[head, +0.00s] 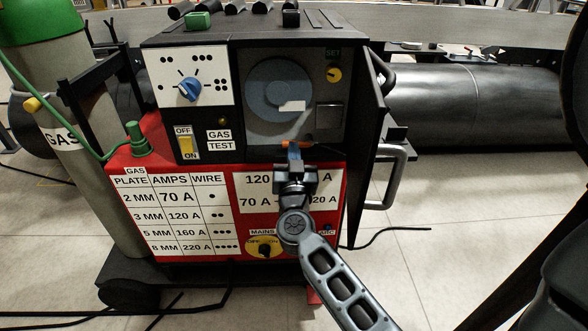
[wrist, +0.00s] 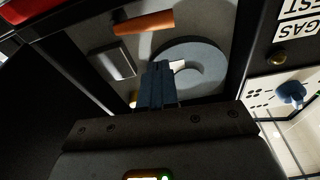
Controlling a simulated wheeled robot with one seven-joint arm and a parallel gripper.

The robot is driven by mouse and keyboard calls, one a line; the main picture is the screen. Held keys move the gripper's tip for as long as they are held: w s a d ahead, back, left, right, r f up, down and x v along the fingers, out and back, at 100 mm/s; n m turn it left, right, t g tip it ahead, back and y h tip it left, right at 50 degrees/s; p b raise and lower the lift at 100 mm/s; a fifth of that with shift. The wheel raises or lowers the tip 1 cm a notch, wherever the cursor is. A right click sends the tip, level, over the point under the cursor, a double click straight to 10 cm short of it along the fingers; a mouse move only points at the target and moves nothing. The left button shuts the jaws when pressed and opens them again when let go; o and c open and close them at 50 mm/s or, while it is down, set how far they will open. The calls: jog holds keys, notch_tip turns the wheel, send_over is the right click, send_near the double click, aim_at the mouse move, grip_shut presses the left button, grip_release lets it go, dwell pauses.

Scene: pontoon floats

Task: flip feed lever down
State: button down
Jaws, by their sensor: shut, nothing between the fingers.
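The feed lever, an orange handle (head: 306,142), lies roughly level low in the open compartment of the welding machine, below the blue-grey spool (head: 277,86). In the head view my gripper (head: 294,150) overlaps the middle of the lever and hides part of it. In the wrist view, which is upside down, the orange lever (wrist: 143,23) is whole near the top. My blue-grey fingers (wrist: 157,70) are shut and empty, with a visible gap in the picture between their tips and the lever. Contact cannot be seen. The lever's mount is partly in shadow.
The black compartment door (head: 370,130) stands open on the right, with a grey handle (head: 400,175). A white panel with a blue knob (head: 190,88) and a yellow gas-test switch (head: 186,146) are left of the compartment. A gas cylinder (head: 55,100) stands further left.

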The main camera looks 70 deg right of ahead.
jog(key=shift+w+d+f+b, duration=0.25)
jog(key=shift+d+f+b, duration=0.1)
jog(key=shift+d, duration=0.2)
jog(key=shift+w+d+f+b, duration=0.25)
jog(key=shift+d+f, duration=0.15)
jog(key=shift+d, duration=0.1)
jog(key=shift+w+d+f+b, duration=0.25)
jog(key=shift+d+f, duration=0.1)
jog(key=shift+d, duration=0.2)
jog(key=shift+p, duration=0.4)
jog(key=shift+w+d+f+n+t+p, duration=0.15)
jog(key=shift+d+f+n+t+p, duration=0.15)
jog(key=shift+f+n+p, duration=0.35)
jog(key=shift+r, duration=0.2)
jog(key=shift+r, duration=0.15)
